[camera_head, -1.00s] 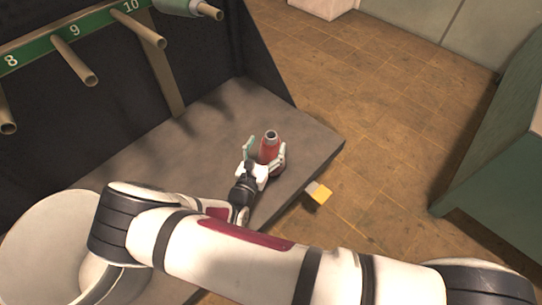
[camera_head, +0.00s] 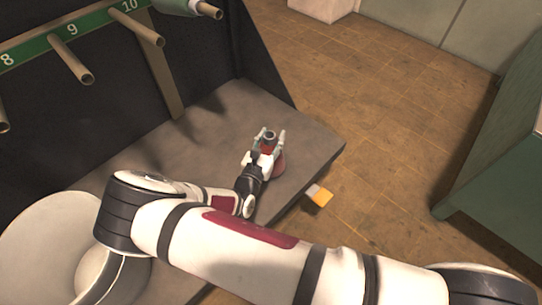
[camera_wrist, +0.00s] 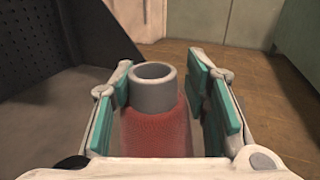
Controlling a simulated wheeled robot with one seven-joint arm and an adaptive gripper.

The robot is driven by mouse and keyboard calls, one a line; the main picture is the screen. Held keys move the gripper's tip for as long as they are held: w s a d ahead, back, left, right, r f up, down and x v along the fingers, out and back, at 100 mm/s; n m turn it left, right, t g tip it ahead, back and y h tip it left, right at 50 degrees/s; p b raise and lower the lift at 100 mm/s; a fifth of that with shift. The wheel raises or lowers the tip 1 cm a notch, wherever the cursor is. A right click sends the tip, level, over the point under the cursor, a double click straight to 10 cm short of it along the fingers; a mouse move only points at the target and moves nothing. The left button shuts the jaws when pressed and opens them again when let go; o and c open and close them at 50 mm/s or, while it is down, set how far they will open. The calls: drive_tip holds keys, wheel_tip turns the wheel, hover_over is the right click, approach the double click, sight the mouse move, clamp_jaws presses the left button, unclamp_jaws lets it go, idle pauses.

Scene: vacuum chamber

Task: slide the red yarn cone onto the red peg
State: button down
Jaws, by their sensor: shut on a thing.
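The red yarn cone (camera_head: 279,160) stands upright on the grey shelf (camera_head: 225,125), near its right end. In the wrist view the cone (camera_wrist: 155,132) sits between the green finger pads, with its grey tube top (camera_wrist: 153,92) open and pointing up. My gripper (camera_head: 268,142) is shut on the upper part of the cone; it also shows in the wrist view (camera_wrist: 160,100). Several bare pegs stick out from the dark panel at upper left, under labels 8, 9 and 10. I see no peg that is clearly red.
A grey-green cone (camera_head: 186,5) sits on a peg at the top. The peg under 10 (camera_head: 137,28) and the peg under 9 (camera_head: 74,61) are empty. A white bin (camera_head: 40,235) stands at lower left. A yellow thing (camera_head: 320,197) lies beside the shelf's front edge. A green cabinet (camera_head: 500,150) stands at right.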

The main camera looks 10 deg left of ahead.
drive_tip(key=s+a+r+p, duration=0.2)
drive_tip(key=s, duration=0.5)
drive_tip(key=s+a+r+p, duration=0.2)
drive_tip(key=s+r+p, duration=0.1)
drive_tip(key=s, duration=0.5)
drive_tip(key=shift+s+a, duration=0.15)
drive_tip(key=shift+a, duration=0.2)
drive_tip(key=shift+p, duration=0.35)
idle(0.9)
